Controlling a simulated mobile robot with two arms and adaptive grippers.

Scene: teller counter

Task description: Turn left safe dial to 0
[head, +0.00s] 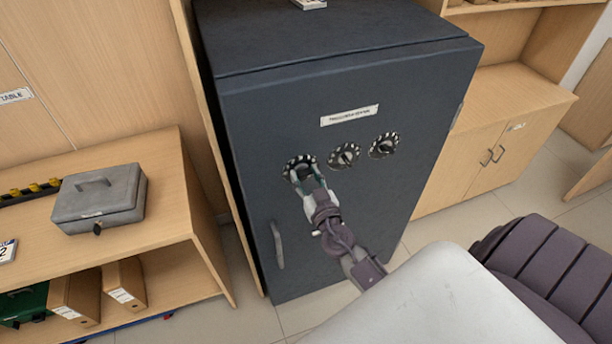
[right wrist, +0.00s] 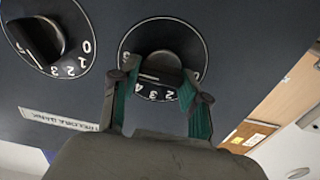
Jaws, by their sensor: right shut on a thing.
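A dark grey safe (head: 290,110) has three round dials in a row on its front. My right gripper (head: 303,178) reaches up to the left dial (head: 298,162) and partly hides it. In the right wrist view, the gripper (right wrist: 160,82) is shut on the black knob of the left dial (right wrist: 163,42), a green-padded finger on each side. White numbers 2, 3 and 4 show below the knob there; the setting is hard to read. The middle dial (head: 344,156) and right dial (head: 384,145) are free. The middle dial also shows in the right wrist view (right wrist: 42,38). My left gripper is out of view.
A white label (head: 349,115) sits above the dials, and a door handle (head: 277,245) is below left. A grey cash box (head: 100,193) stands on the wooden shelf unit at left. A wooden cabinet (head: 478,180) stands at right.

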